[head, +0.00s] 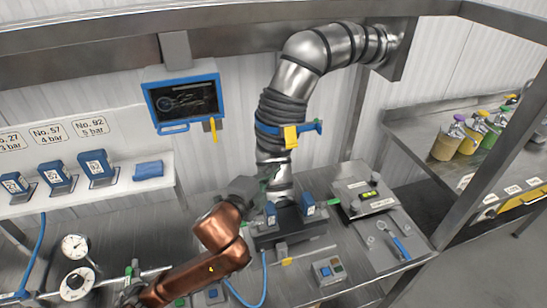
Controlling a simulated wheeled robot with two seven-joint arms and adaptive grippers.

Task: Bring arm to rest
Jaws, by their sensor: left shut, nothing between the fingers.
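My left arm, copper-coloured, reaches up from the lower left of the head view. Its gripper (266,180) is shut and empty. In the picture it lies in front of the lower end of the big silver duct (300,78); I cannot tell whether they touch. The dark fixture with blue blocks (280,234) stands on the bench just below and right of the gripper. The fingertips are small and partly lost against the duct. My right gripper is not in view.
A blue-framed screen (188,100) hangs behind. A shelf (100,190) at left holds blue numbered devices (97,168). Gauges (76,246) stand at lower left. A control box (328,270) and a tray with a wrench (398,244) lie right. Bottles (450,138) stand on the side counter.

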